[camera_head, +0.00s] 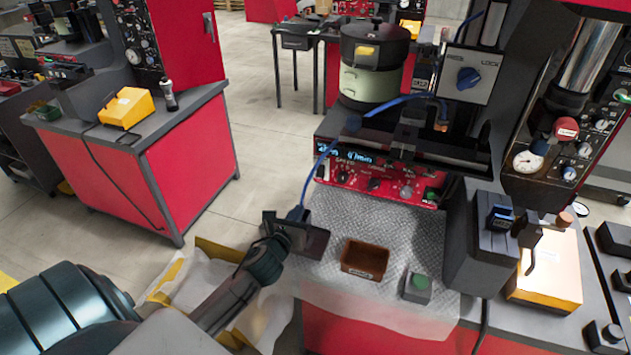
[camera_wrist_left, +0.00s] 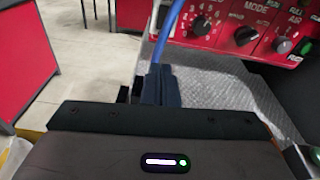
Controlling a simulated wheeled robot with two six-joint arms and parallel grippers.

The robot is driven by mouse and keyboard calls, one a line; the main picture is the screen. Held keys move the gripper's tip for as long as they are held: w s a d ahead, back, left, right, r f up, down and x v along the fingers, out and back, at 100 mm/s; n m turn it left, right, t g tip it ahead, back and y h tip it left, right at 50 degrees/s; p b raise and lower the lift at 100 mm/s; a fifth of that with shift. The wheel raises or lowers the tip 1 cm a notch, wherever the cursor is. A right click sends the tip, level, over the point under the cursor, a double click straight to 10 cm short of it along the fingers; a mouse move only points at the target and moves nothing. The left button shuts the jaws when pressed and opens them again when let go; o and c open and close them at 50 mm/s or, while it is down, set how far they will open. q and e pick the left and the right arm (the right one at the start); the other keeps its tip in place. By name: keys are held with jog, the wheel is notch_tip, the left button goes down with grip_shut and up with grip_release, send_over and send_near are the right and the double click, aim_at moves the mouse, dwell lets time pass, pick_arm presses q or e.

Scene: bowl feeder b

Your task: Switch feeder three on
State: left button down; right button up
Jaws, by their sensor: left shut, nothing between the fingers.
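The feeder is a black-lidded bowl (camera_head: 375,75) on a red control panel (camera_head: 378,185) with lit blue displays and several dark knobs. The panel also shows in the left wrist view (camera_wrist_left: 215,40), with a numbered dial, a MODE knob (camera_wrist_left: 246,36) and an AIR knob (camera_wrist_left: 283,44). I cannot read a feeder number or tell whether it is on. My left gripper (camera_head: 297,214) is shut and empty, in front and to the left of the panel, apart from it. Its dark blue fingers (camera_wrist_left: 160,86) show in the wrist view. My right gripper is not in view.
A blue hose (camera_head: 314,178) runs down towards my left fingers; its lower end is unclear. A brown bin (camera_head: 365,260) and a green-button box (camera_head: 418,286) stand on the grey mat (camera_head: 338,222). A blue-knob LOCK box (camera_head: 468,77) hangs above right.

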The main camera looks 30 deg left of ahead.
aim_at(320, 176)
pick_arm(q)
jog(key=shift+w+r+m, duration=0.2)
jog(key=shift+r+m, duration=0.3)
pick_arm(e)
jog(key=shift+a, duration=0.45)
